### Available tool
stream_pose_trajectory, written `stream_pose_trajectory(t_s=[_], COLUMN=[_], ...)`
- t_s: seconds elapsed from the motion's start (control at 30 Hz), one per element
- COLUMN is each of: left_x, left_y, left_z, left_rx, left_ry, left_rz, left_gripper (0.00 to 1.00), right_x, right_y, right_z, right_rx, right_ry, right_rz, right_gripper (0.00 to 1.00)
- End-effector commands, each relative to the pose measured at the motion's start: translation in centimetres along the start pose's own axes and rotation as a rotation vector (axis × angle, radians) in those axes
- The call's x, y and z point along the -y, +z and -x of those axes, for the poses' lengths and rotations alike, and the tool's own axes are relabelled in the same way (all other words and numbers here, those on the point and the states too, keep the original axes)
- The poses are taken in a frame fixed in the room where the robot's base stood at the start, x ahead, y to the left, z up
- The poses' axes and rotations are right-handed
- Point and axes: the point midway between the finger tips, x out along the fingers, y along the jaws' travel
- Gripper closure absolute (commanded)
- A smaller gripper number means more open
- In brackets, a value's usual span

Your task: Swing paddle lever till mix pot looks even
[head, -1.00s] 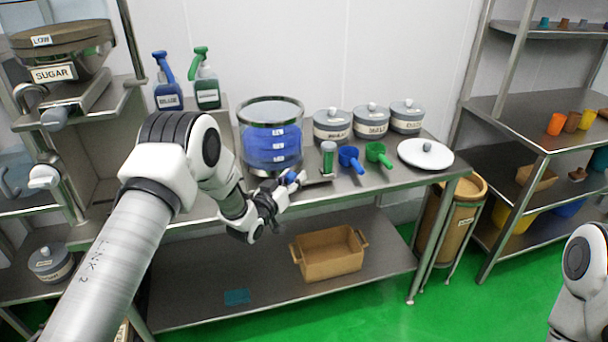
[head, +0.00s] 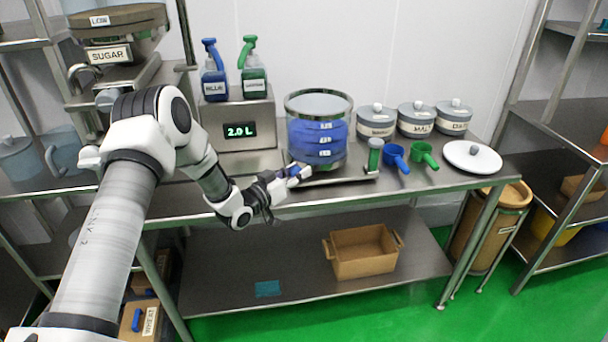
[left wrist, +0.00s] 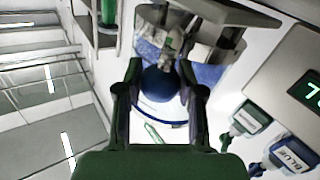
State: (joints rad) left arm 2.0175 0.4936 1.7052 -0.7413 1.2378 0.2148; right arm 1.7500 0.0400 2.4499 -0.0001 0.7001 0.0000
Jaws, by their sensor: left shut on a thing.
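The mix pot (head: 318,138) is a clear cylinder with a steel rim on the bench, holding blue contents. Several small labels show on its front; at this size I cannot tell whether the blue is fully even. My left gripper (head: 293,173) is at the pot's lower left front, shut on the blue knob of the paddle lever (head: 292,170). In the left wrist view the round blue knob (left wrist: 160,84) sits between the two fingers (left wrist: 160,90). The rest of the lever is mostly hidden by the gripper. My right gripper is out of view.
A display (head: 241,130) reading 2.0 L stands left of the pot, with blue (head: 214,85) and green (head: 253,80) bottles above. Lidded pots (head: 376,122) line the back.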

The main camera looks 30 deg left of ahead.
Motion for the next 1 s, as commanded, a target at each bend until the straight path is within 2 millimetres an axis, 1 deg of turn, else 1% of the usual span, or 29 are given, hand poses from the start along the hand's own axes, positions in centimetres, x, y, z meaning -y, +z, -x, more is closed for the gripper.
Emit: stream_pose_trajectory(t_s=[0.13, 0.5, 0.53, 0.57, 0.6, 0.87, 0.93, 1.0], left_x=[0.41, 0.44, 0.44, 0.44, 0.42, 0.36, 0.40, 0.45], left_y=[-0.15, -0.17, -0.16, -0.16, -0.15, -0.09, -0.09, -0.06], left_z=[0.09, 0.09, 0.09, 0.09, 0.09, 0.11, 0.33, 0.99], left_rx=[-0.003, -0.002, -0.002, -0.002, -0.002, 0.000, 0.000, 0.001], left_ry=[-0.003, -0.003, -0.003, -0.003, -0.002, -0.001, -0.002, -0.003], left_rz=[0.000, 0.000, 0.000, 0.000, 0.000, 0.000, 0.001, 0.003], left_gripper=[1.00, 1.00, 0.56, 0.45, 0.37, 0.37, 0.37, 0.37], right_x=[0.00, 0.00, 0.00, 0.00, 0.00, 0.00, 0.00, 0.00], right_y=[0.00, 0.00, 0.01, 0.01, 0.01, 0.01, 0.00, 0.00], right_z=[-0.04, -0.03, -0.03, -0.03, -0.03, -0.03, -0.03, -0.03], right_rx=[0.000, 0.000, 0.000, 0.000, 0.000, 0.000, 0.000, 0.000], right_ry=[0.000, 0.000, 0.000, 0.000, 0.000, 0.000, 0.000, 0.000], right_rz=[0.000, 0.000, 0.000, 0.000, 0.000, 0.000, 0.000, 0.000], right_gripper=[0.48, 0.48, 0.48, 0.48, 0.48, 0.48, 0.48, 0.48])
